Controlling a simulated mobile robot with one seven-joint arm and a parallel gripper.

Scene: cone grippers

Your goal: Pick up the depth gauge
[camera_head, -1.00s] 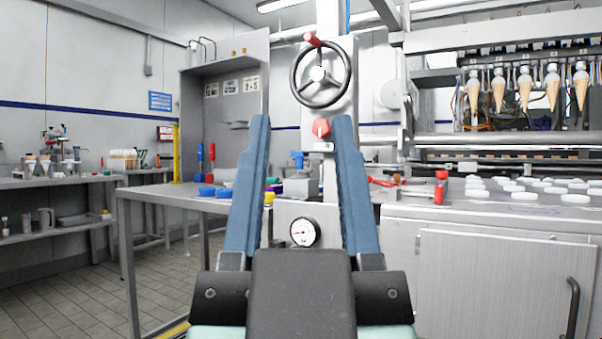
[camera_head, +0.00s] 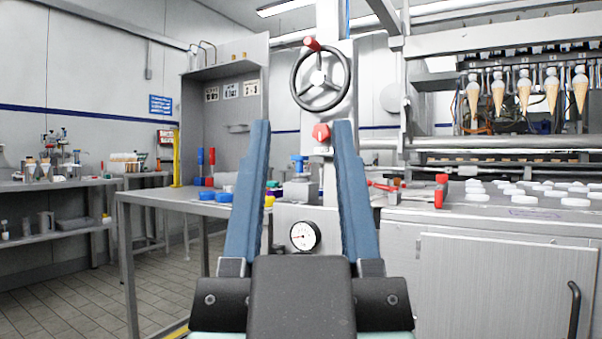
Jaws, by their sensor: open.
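My gripper (camera_head: 302,123) is open, its two long blue fingers pointing up and away with nothing held between them. Between the fingers, beyond them, a small grey device with a blue top (camera_head: 299,172) stands on the bench. A red-handled tool (camera_head: 385,187) lies on the bench just right of the right finger. A round white dial (camera_head: 303,236) is set on the machine's front, low between the fingers. I cannot tell for sure which of these is the depth gauge. The fingers hide part of the bench.
A metal bench (camera_head: 150,197) with blue lids and red and blue upright items extends left. A handwheel (camera_head: 320,77) and red knob (camera_head: 321,132) stand on the machine column. White discs (camera_head: 575,201) lie at right; cones (camera_head: 525,92) hang above. Floor at left is clear.

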